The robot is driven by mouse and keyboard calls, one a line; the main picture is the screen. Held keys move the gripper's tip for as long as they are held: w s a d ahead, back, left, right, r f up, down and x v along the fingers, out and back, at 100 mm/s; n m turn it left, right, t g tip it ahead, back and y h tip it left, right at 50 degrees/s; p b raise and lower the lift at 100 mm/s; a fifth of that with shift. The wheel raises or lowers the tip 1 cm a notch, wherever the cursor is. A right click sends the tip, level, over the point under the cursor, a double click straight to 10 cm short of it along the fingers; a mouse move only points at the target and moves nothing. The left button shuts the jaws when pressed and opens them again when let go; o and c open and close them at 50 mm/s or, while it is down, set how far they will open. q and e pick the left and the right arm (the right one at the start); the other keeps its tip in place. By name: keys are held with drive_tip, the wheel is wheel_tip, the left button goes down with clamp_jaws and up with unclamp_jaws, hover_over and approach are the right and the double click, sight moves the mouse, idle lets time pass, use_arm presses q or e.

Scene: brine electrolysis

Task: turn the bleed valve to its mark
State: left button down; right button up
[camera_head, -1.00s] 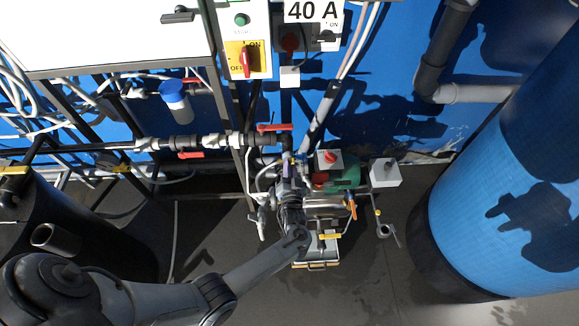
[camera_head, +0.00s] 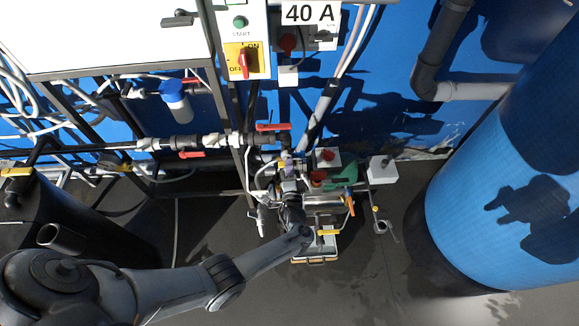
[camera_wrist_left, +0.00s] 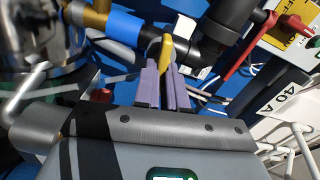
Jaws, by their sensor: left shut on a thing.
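The bleed valve's yellow handle (camera_wrist_left: 166,50) stands between the fingertips of my left gripper (camera_wrist_left: 163,66) in the left wrist view. The purple fingers are shut on it, one on each side. The handle sits beside a dark pipe fitting with a blue section (camera_wrist_left: 122,22). In the head view my left gripper (camera_head: 288,168) is at the pipework beside the pump, and my wrist covers much of that spot. I cannot make out the valve's mark. My right gripper is not in view.
Red lever handles (camera_head: 273,127) sit on the dark pipe behind the gripper; one (camera_wrist_left: 240,45) also shows in the wrist view. A green motor (camera_head: 343,174) and an orange lever (camera_head: 350,204) are to the right. A large blue tank (camera_head: 470,200) stands further right.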

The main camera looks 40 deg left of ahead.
use_arm(q)
drive_tip(key=shift+m, duration=0.8)
drive_tip(key=shift+f, duration=0.1)
drive_tip(key=c, duration=1.2)
unclamp_jaws()
drive_tip(key=shift+s, duration=0.1)
drive_tip(key=p+v, duration=0.2)
drive_tip(key=v, duration=0.8)
drive_tip(key=shift+s+d, duration=0.25)
drive_tip(key=shift+d, duration=0.05)
